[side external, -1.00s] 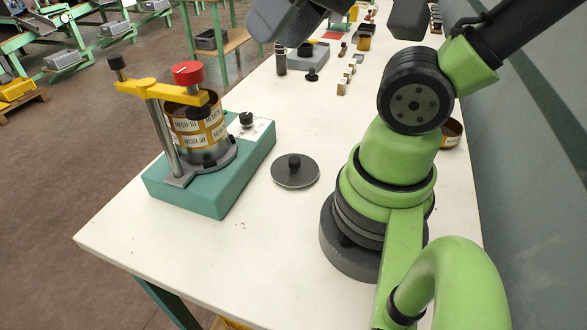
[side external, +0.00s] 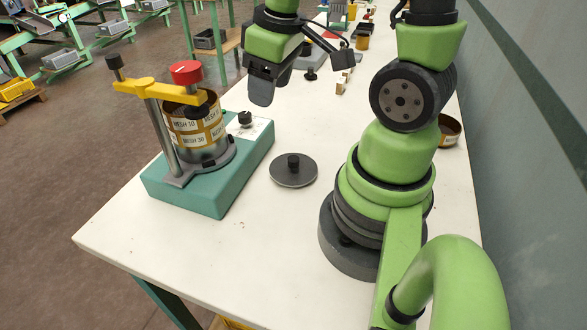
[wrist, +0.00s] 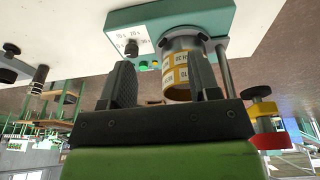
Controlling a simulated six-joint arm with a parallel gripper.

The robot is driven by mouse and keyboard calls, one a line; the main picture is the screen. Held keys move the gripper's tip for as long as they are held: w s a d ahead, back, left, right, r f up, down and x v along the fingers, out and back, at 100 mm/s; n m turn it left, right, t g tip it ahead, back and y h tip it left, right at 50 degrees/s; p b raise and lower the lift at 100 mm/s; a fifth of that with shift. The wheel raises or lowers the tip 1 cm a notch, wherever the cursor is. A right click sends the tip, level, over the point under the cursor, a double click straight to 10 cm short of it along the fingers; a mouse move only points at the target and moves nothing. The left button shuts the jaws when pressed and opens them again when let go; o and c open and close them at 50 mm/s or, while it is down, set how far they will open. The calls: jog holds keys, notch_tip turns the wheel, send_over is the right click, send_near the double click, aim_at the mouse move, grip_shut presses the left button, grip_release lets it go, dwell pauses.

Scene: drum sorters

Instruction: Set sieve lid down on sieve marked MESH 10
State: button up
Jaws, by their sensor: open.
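The sieve lid (side external: 293,171), a dark flat disc with a black knob, lies on the white bench right of the teal shaker. The stack also shows in the wrist view (wrist: 178,78), partly behind a finger. A yellow clamp arm (side external: 158,90) with a red knob crosses the stack's top in the side view. My gripper (side external: 262,92) is open and empty above the bench, behind the lid; its fingers show apart in the wrist view (wrist: 160,75).
The teal shaker base (side external: 225,188) has a upright post and a control panel with a knob. An open round pan or sieve (side external: 449,130) sits at the right, partly behind my arm. Small blocks and dark items stand farther back. The bench front is clear.

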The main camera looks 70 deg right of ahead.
aim_at(293, 159)
jog(key=d+f, duration=0.1)
jog(key=f, duration=0.1)
jog(key=s+d+f+n+g, duration=0.1)
jog(key=f, duration=0.2)
jog(key=s+d+f+n+g, duration=0.1)
jog(key=f, duration=0.2)
jog(key=shift+d+f, duration=0.15)
jog(key=shift+d, duration=0.1)
jog(key=shift+s+d+f, duration=0.1)
jog(key=shift+f, duration=2.35)
jog(key=shift+s+d+f, duration=0.1)
jog(key=shift+f, duration=2.35)
grip_shut()
jog(key=shift+r, duration=0.1)
